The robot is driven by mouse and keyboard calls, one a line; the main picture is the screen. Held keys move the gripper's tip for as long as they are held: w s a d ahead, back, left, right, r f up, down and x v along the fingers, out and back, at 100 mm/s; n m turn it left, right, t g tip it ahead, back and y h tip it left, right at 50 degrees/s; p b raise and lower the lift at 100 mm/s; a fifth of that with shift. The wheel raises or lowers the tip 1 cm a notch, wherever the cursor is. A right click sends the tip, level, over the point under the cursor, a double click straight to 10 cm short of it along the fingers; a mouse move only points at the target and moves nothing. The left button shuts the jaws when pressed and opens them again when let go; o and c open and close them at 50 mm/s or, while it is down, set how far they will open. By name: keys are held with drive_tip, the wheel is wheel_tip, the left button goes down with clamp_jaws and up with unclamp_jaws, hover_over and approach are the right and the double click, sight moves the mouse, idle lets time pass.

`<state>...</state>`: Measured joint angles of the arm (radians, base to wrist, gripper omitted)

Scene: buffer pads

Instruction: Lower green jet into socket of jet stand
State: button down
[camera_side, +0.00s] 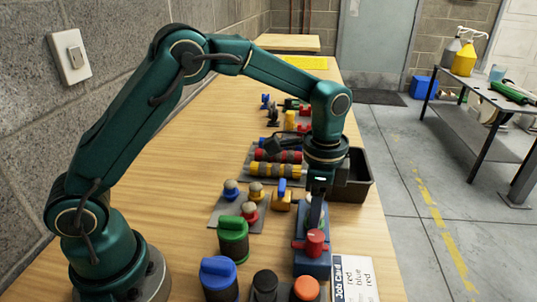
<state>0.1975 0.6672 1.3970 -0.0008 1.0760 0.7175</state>
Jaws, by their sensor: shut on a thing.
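My gripper (316,205) points down at the end of the arm, above a blue block-like fixture (312,262) with a red knob (316,242). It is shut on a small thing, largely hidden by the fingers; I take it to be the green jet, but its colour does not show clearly. The held thing is right of this plate.
A green-capped cylinder (233,240), a blue-capped one (219,280), a black one (265,287) and an orange one (305,289) stand in front. A job card (355,280) lies front right. A dark bin (357,178) and red and yellow rollers (275,169) are behind.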

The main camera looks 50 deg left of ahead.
drive_tip(key=shift+f, duration=0.4)
drive_tip(key=shift+c, duration=1.4)
unclamp_jaws()
drive_tip(key=shift+a+r, duration=0.1)
drive_tip(key=shift+r, duration=2.55)
drive_tip(key=s+a+r+n+t, duration=0.35)
drive_tip(key=s+r, duration=0.25)
drive_tip(key=r, duration=0.5)
drive_tip(key=s+a+f+n+t, duration=0.2)
drive_tip(key=s+f+n, duration=0.3)
drive_tip(key=s, duration=0.5)
drive_tip(key=shift+s+a+n, duration=0.4)
drive_tip(key=shift+a+n, duration=0.1)
drive_tip(key=shift+n, duration=0.45)
